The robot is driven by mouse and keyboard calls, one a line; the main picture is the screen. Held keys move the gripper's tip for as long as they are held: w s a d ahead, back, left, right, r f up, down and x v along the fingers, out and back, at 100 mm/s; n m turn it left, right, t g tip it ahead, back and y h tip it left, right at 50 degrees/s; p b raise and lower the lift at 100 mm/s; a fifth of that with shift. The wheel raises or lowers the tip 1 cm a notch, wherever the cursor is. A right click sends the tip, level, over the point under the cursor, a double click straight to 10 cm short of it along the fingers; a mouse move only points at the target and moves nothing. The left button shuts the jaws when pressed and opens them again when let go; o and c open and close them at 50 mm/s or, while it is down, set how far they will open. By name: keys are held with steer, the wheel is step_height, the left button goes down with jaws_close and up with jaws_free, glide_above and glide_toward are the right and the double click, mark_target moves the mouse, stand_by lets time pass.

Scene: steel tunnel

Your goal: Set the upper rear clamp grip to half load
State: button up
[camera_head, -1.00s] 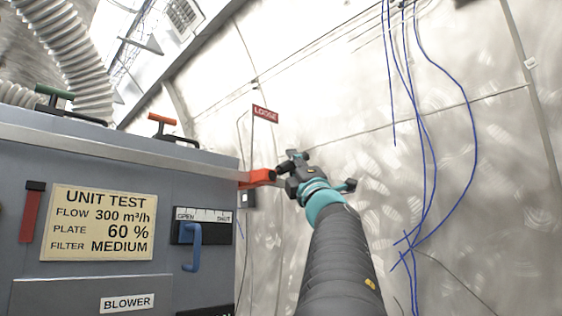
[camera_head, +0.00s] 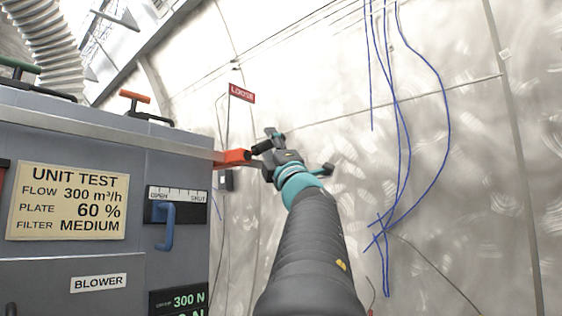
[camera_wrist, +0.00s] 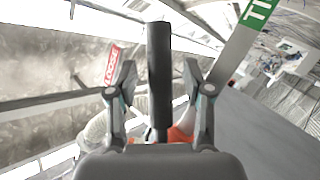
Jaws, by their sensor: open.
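The clamp at the unit's right end shows a red-orange arm (camera_head: 234,157) and a black grip (camera_head: 262,147) at its tip. In the wrist view the black grip (camera_wrist: 158,75) stands as a long bar between my fingers, with the orange part (camera_wrist: 180,134) low behind it. My gripper (camera_head: 298,152) is open around the bar, and gaps show on both sides of it in the wrist view. A red LOOSE sign (camera_head: 242,93) is above the clamp. A green sign starting "TI" (camera_wrist: 258,12) is at the wrist view's upper right.
Blue cables (camera_head: 408,130) hang right of my arm.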

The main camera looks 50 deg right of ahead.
steer(key=v, duration=1.1)
